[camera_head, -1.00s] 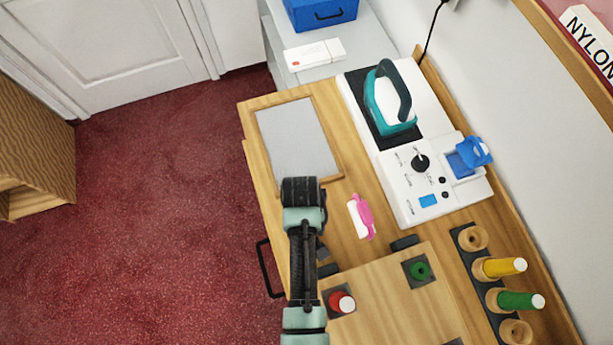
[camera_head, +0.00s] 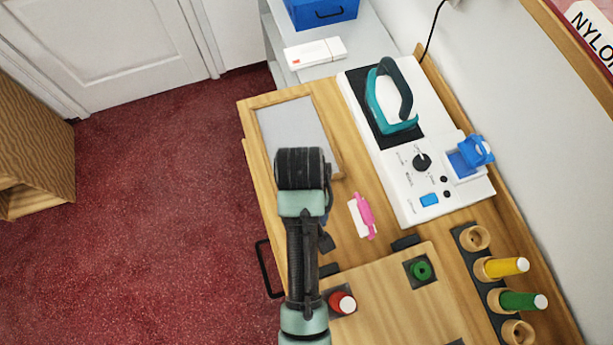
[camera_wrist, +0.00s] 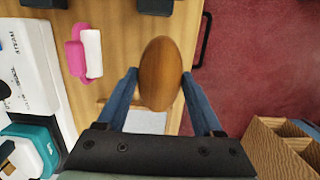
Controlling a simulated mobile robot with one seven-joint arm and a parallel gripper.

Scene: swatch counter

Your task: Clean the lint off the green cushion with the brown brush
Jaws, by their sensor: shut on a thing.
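The brown brush shows as an oval wooden back (camera_wrist: 160,66) in the wrist view. My gripper (camera_wrist: 160,76) is shut on it, with one blue finger on each side. The brush is over the wooden counter near its edge by the red floor; its underside is hidden, and I cannot tell its height. In the head view my arm hides the brush. A small green round thing (camera_head: 421,270) sits on a dark square on the counter board; I cannot tell if it is the green cushion. No lint can be made out.
A grey panel in a wooden frame (camera_head: 285,119) lies beyond my arm. A pink and white thing (camera_head: 363,215), a red white-topped thing (camera_head: 342,302) and a teal iron (camera_head: 377,108) on a white station (camera_head: 403,210) are nearby. Yellow (camera_head: 502,266) and green (camera_head: 520,300) spools stand at right.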

